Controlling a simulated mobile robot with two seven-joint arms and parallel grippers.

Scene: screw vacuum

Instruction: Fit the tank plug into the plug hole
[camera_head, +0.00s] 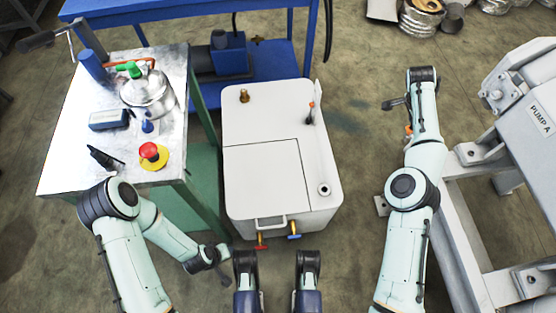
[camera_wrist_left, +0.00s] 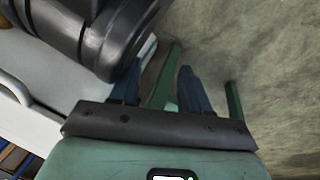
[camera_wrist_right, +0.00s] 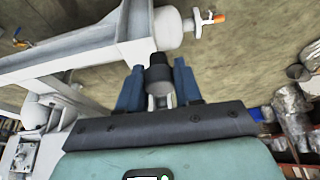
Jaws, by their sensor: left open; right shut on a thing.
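The white tank (camera_head: 262,165) stands on the floor in the middle of the head view. A round ringed opening, which looks like the plug hole (camera_head: 324,189), is near its front right corner. My right gripper (camera_head: 396,103) is to the right of the tank, apart from it. In the right wrist view it (camera_wrist_right: 158,70) is shut on the tank plug (camera_wrist_right: 158,76), a black-topped cylinder with a grey lower part. The plug is hard to make out in the head view. My left gripper (camera_wrist_left: 160,75) is open and empty, low at the tank's front left.
A metal-topped table (camera_head: 75,145) with a red emergency button (camera_head: 150,152) and a metal pot (camera_head: 146,92) stands left. A blue bench (camera_head: 190,12) is behind. The grey pump frame (camera_head: 475,230) is close on the right.

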